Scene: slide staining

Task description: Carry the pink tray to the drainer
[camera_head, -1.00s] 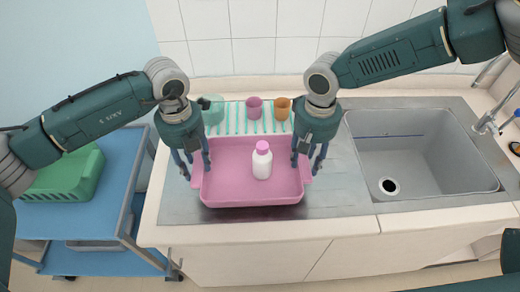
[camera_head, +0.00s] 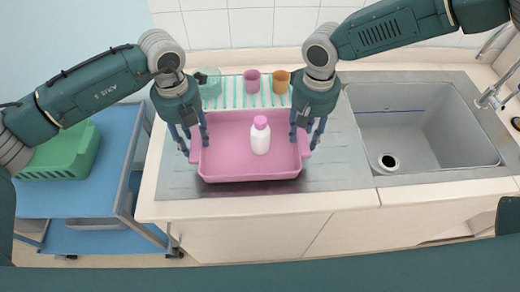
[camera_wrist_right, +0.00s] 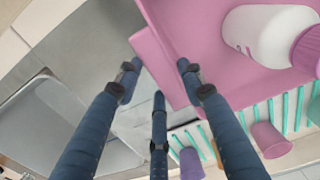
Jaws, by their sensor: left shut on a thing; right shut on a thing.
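The pink tray (camera_head: 225,172) is level over the steel draining board (camera_head: 345,170) left of the sink; I cannot tell whether it touches the board. A white bottle with a pink cap (camera_head: 260,136) stands upright in it. My left gripper (camera_head: 191,146) is shut on the tray's left end, its fingertips partly hidden. My right gripper (camera_head: 309,141) is shut on the right end. In the right wrist view, the fingers of this gripper (camera_wrist_right: 157,74) are on either side of the tray's pink handle (camera_wrist_right: 160,62).
Behind the tray is a teal-striped rack (camera_head: 237,95) with a pink cup (camera_head: 252,80), an orange cup (camera_head: 281,82) and a teal vessel (camera_head: 208,85). The empty sink (camera_head: 420,140) is at right. A blue cart (camera_head: 95,195) with a green crate (camera_head: 75,160) stands left.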

